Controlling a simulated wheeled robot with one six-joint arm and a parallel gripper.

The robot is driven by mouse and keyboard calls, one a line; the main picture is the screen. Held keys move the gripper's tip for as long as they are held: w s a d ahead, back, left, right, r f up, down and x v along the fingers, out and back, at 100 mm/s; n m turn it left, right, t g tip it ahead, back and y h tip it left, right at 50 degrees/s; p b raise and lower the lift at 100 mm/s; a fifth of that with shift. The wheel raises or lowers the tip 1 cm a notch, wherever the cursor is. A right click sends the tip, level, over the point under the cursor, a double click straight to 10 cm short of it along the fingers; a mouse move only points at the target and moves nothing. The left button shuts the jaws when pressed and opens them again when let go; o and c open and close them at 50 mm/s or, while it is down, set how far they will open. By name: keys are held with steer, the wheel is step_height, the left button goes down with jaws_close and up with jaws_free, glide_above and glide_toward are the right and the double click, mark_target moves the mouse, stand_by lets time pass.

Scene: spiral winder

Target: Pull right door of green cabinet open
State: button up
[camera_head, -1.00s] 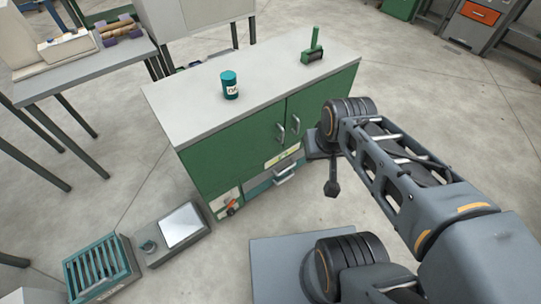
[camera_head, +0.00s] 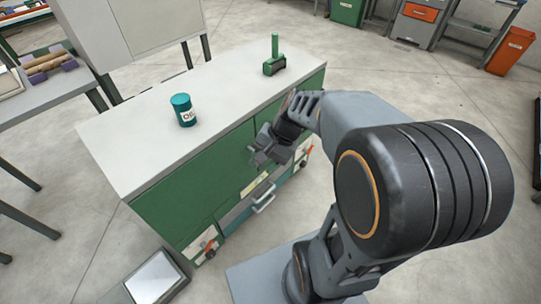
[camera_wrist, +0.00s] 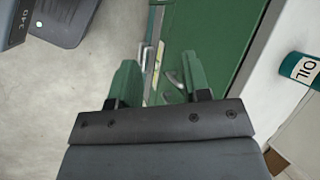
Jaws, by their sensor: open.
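The green cabinet (camera_head: 180,198) has a light grey top and stands in the middle of the head view. Its right door (camera_head: 266,117) is partly covered by my arm and looks shut. My gripper (camera_head: 262,152) is in front of the doors near where they meet and hides the door handles in the head view. In the wrist view my gripper (camera_wrist: 160,82) has its two green fingers apart. A metal handle (camera_wrist: 174,78) shows on the green front between the fingers, beyond them. I cannot tell whether they touch it.
A teal oil can (camera_head: 184,112) and a green tool (camera_head: 274,62) stand on the cabinet top. A drawer handle (camera_head: 263,203) sticks out below the doors. A grey box (camera_head: 155,278) lies on the floor at the front left. Open floor lies to the right.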

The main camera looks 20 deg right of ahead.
steer(key=w+d+f+m+t+y+b, duration=0.25)
steer(key=w+f+m+b, duration=0.2)
steer(key=f, duration=0.35)
steer(key=w+d+f+m+t+y+b, duration=0.2)
steer(key=w+d+f+m+y+b, duration=0.25)
steer(key=f+m, duration=0.2)
steer(key=w+d+f+m+t+h+b, duration=0.1)
steer(key=w+d+f+m+t+b, duration=0.2)
steer(key=d+f+m+t+b, duration=0.25)
steer(key=w+d+f+m+t+h+b, duration=0.1)
steer(key=w+d+f+m+t+b, duration=0.2)
steer(key=d+f, duration=0.45)
steer(key=shift+m+t, duration=0.4)
steer(key=shift+m, duration=0.25)
steer(key=x, duration=0.4)
steer(key=b+x, duration=0.1)
steer(key=x, duration=0.7)
steer(key=shift+w+d+r, duration=0.2)
steer(key=shift+w+r, duration=0.05)
steer(key=shift+w, duration=0.1)
jaws_close()
